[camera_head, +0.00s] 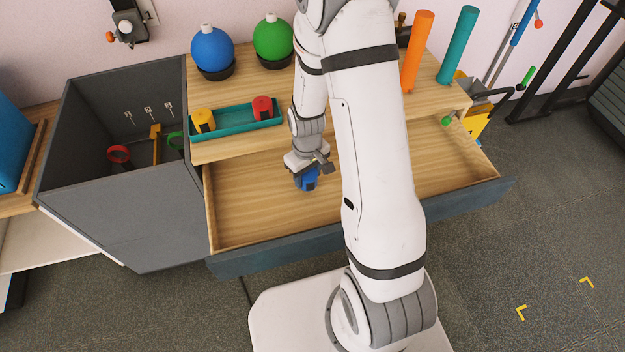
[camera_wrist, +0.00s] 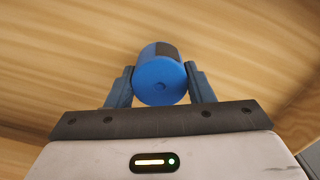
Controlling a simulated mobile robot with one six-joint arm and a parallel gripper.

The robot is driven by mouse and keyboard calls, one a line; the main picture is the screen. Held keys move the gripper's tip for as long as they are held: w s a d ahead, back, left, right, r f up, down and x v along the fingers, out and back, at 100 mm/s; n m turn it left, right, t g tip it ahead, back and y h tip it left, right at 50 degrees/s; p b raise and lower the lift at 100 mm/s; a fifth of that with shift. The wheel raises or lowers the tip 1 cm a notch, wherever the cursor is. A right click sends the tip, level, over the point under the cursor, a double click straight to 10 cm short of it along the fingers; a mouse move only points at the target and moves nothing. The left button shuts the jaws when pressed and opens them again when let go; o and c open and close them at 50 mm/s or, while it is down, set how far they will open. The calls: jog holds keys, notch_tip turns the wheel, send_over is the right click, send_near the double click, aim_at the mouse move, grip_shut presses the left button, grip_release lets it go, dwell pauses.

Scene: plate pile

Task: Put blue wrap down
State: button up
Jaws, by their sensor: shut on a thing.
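The blue wrap (camera_head: 311,180) is a short blue roll with a dark patch. It is at my gripper (camera_head: 303,182), over the left part of the open wooden drawer (camera_head: 250,215). In the wrist view, the blue wrap (camera_wrist: 161,79) sits between the two fingers of my gripper (camera_wrist: 160,84), which are shut on its sides. Its round end faces the camera. I cannot tell whether its underside touches the drawer floor.
A teal tray (camera_head: 236,124) with a yellow roll (camera_head: 203,120) and a red roll (camera_head: 263,108) stands on the surface behind the drawer. A grey bin (camera_head: 150,215) stands left. Blue (camera_head: 212,50) and green balls (camera_head: 273,38) stand behind. The visible drawer floor is clear.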

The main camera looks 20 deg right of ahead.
aim_at(308, 181)
jog(key=shift+f, duration=1.4)
jog(key=shift+f+b, duration=0.15)
jog(key=shift+b, duration=0.25)
jog(key=o, duration=1)
jog(key=shift+c, duration=0.2)
